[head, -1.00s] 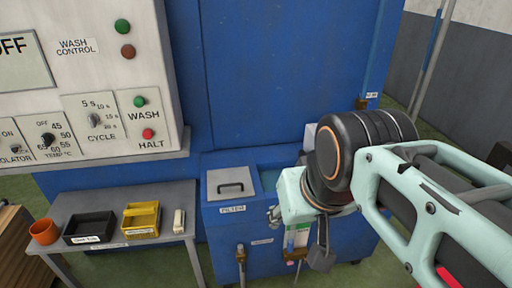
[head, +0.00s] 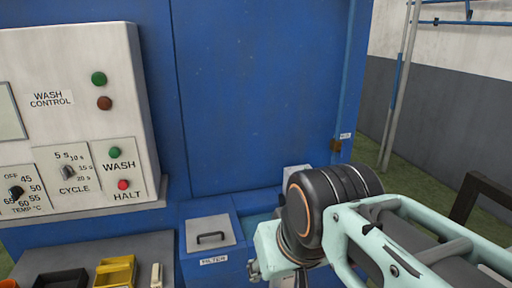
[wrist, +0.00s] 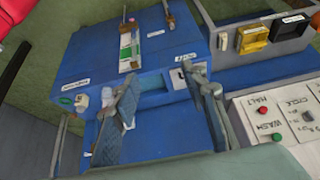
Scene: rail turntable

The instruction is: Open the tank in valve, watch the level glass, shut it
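In the wrist view, which is turned nearly upside down, the level glass (wrist: 126,42) is a white and green strip on the blue tank front (wrist: 92,52). A pipe with a brown fitting (wrist: 168,22) stands beside it, and another brown fitting is at the level glass's end. I cannot read which is the tank in valve or how it is set. My gripper (wrist: 165,95) is open and empty, its two fingers apart over the tank top. In the head view my wrist hides part of the tank, and the level glass and pipe fittings are out of frame.
The filter lid (head: 211,233) lies on the tank's left side. The wash control panel (head: 70,110) stands to the left. Below it a table holds a yellow bin (head: 116,272) and a black bin (head: 62,279). A dark frame (head: 480,200) stands right. Green floor shows beyond the tank.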

